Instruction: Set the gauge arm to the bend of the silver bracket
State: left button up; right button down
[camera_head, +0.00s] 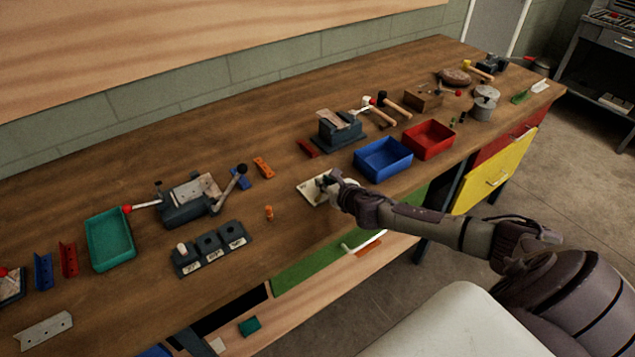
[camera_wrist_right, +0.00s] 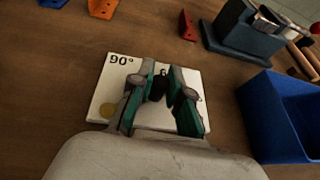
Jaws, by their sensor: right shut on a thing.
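The gauge is a white plate (camera_wrist_right: 95,90) flat on the bench, with "90°" at its upper left and a partly hidden mark starting with "6". It also shows in the head view (camera_head: 312,195). My right gripper (camera_wrist_right: 160,84) is over the plate, shut on a dark piece that appears to be part of the gauge arm; the fingers hide most of the arm, so its angle cannot be read. The right gripper also shows in the head view (camera_head: 331,181). The silver bracket (camera_head: 44,332) with holes lies at the bench's front left. My left gripper is not in view.
A blue bin (camera_head: 383,159) and a red bin (camera_head: 429,139) stand right of the gauge. A small vise-like tool (camera_head: 340,130) stands behind it. A dark block with several labelled sockets (camera_head: 211,250), a bending tool (camera_head: 190,203) and a green tray (camera_head: 110,238) are to the left.

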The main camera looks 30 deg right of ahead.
jog(key=shift+w+y, duration=0.1)
jog(key=shift+y, duration=0.2)
jog(key=c, duration=1.1)
grip_release()
jog(key=v, duration=1.2)
jog(key=shift+a, duration=0.1)
